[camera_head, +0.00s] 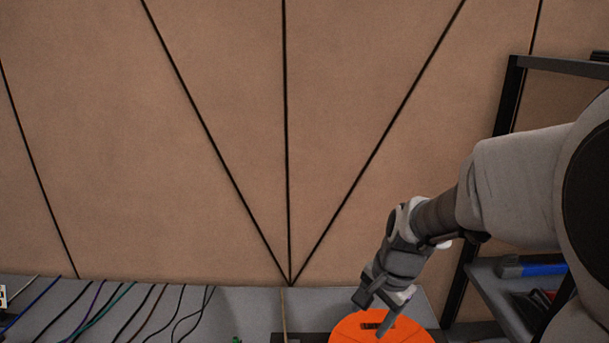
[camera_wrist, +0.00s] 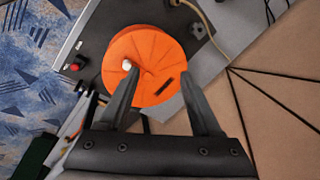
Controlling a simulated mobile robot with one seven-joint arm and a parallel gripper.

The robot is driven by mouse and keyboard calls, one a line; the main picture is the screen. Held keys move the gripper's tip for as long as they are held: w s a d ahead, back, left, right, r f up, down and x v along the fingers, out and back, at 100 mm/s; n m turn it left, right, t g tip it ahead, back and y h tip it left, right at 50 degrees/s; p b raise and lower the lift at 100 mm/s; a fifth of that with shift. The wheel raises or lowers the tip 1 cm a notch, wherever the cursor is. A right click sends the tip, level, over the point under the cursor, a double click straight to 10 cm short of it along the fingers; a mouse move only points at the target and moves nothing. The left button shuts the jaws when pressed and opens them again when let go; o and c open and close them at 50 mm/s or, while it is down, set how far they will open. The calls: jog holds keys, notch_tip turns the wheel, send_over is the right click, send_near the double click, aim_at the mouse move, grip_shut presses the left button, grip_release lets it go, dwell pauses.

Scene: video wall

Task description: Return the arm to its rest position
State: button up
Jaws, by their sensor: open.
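My gripper (camera_wrist: 160,95) is open and empty in the wrist view, its two dark fingers spread apart. An orange round thing (camera_wrist: 146,52) shows beyond the fingertips, with a dark slot and a small white spot on it. In the head view my arm comes in from the right and my gripper (camera_head: 375,312) points down, in front of or above the orange round thing (camera_head: 372,330) at the bottom edge. I cannot tell whether they touch. The lower part of the orange thing is cut off in the head view.
A dark-framed shelf (camera_head: 505,285) with a blue item (camera_head: 540,269) stands at the right, close to my arm. Several cables (camera_head: 120,305) run along the grey surface at lower left. A tan panelled wall (camera_head: 230,120) fills the back. Blue patterned floor (camera_wrist: 35,85) shows in the wrist view.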

jog(key=s+d+r+n+t, duration=0.1)
jog(key=s+r+n, duration=0.4)
jog(key=s, duration=0.2)
jog(key=s+r+n+t+h+b, duration=0.1)
jog(key=s+r+n+t, duration=0.1)
jog(key=s+r+n, duration=0.3)
jog(key=s, duration=0.3)
jog(key=shift+d+r, duration=0.35)
dwell(0.6)
